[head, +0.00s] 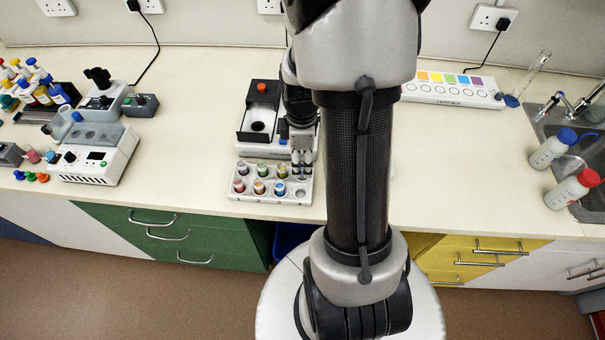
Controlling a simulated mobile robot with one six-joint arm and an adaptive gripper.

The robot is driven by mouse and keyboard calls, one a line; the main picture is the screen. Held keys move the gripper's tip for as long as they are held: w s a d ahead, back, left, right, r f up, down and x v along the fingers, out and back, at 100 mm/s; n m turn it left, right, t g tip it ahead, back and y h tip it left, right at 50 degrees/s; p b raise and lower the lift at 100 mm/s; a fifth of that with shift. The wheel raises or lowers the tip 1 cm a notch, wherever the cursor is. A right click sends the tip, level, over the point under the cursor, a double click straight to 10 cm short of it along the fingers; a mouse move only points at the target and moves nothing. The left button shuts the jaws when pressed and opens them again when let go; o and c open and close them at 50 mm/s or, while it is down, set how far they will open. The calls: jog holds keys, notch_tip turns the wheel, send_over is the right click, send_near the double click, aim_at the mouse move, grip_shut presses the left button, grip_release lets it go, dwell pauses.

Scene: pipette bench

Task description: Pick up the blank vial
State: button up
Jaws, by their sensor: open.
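A white vial rack (270,198) stands near the front edge of the bench, holding several vials with coloured contents or labels in two rows. My gripper (302,173) points down over the right end of the rack's back row, its fingers open. Its fingers hide that back right position, and I cannot tell whether a vial stands between them. The front right position (300,193) looks pale, either an empty hole or a clear vial. No label reading "blank" is legible, so I cannot tell which vial is the blank one.
Behind the rack is a white instrument with a dark open well and an orange knob (262,87). A white and grey device (105,160) stands to the left. Bench between rack and left device is clear.

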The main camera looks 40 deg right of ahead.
jog(key=f, duration=0.1)
jog(key=f+b, duration=0.1)
jog(key=f, duration=0.3)
jog(key=shift+w+d+b, duration=0.2)
jog(key=shift+d+b, duration=0.1)
jog(key=shift+r, duration=0.1)
jog(key=shift+c, duration=0.3)
jog(key=c, duration=0.9)
